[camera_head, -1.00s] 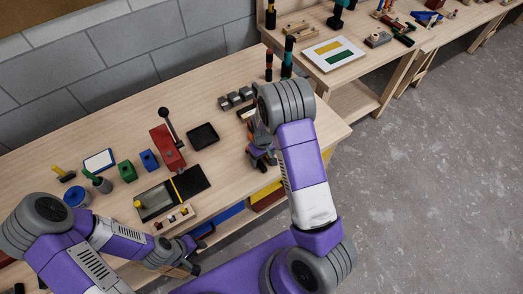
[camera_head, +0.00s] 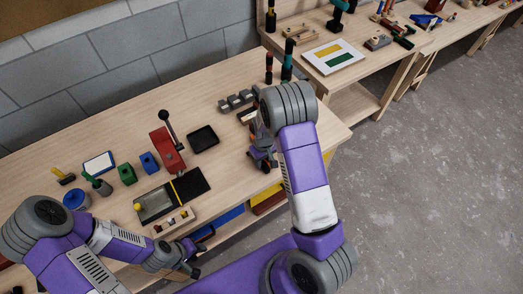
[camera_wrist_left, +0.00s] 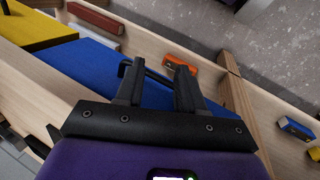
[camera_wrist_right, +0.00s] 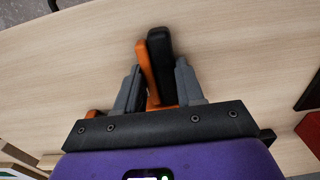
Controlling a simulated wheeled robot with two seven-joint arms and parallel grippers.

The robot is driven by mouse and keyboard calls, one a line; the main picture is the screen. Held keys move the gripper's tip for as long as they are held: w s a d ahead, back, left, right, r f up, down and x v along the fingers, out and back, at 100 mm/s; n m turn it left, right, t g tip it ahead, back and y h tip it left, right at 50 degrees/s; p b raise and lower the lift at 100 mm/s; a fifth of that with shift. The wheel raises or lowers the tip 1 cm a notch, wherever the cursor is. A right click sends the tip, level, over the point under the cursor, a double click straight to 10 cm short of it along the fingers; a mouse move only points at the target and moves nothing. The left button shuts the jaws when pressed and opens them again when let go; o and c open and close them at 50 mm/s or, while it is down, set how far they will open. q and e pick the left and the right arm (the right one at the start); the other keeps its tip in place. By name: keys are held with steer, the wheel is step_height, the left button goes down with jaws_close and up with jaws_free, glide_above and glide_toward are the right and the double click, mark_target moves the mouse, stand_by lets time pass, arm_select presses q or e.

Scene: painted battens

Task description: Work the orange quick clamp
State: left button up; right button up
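The orange quick clamp (camera_wrist_right: 147,72) shows in the right wrist view as an orange lever beside a black bar, over the bare tabletop. Its lower part is hidden behind my gripper's body. My right gripper (camera_wrist_right: 158,68) has its fingers on either side of the lever and the bar. They look parted, with a narrow gap on the black bar's side. In the head view my right gripper (camera_head: 263,158) is near the bench's right end, and my arm hides most of the clamp. My left gripper (camera_wrist_left: 160,68) is open and empty, by the bench's front edge.
A red press (camera_head: 167,150) with a black lever, a black tray (camera_head: 202,138) and small green and blue blocks stand on the bench. Dark upright cylinders (camera_head: 287,60) stand at the back right. Below the left gripper are a blue panel (camera_wrist_left: 75,75) and an orange piece (camera_wrist_left: 180,63).

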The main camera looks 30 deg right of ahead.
steer(key=shift+d, duration=0.1)
jaws_close()
steer(key=o, duration=1.3)
jaws_free()
steer(key=shift+d, duration=0.3)
steer(key=shift+d, duration=0.1)
steer(key=shift+a, duration=0.25)
steer(key=shift+r, duration=0.15)
step_height(320, 180, up, 7)
steer(key=p, duration=0.4)
steer(key=shift+p, duration=0.4)
